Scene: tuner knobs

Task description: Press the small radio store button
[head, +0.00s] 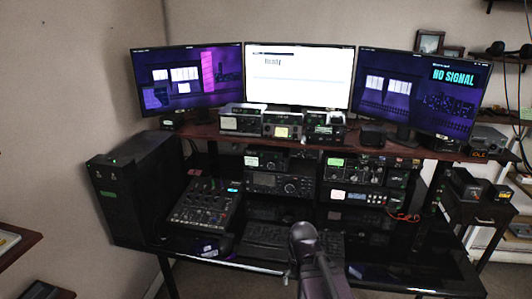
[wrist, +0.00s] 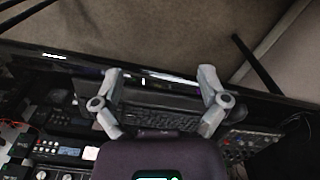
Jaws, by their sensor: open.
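Several radios stand on the desk in the head view; I cannot tell which one is the small radio, and no store button is legible. A wide radio with a dial (head: 280,184) sits mid-desk. Small units with pale displays, such as one on the shelf (head: 283,127), stand above it. My arm reaches up from the bottom centre over the desk's front, and my gripper's fingers cannot be made out there. In the wrist view my gripper (wrist: 160,76) is open and empty, its two grey fingers spread above the keyboard (wrist: 158,119).
A mixer (head: 206,204) lies left of the keyboard (head: 290,243), beside a black computer tower (head: 136,188). Three monitors stand on the shelf, the middle one white (head: 298,77). Red cables (head: 404,216) lie at the right.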

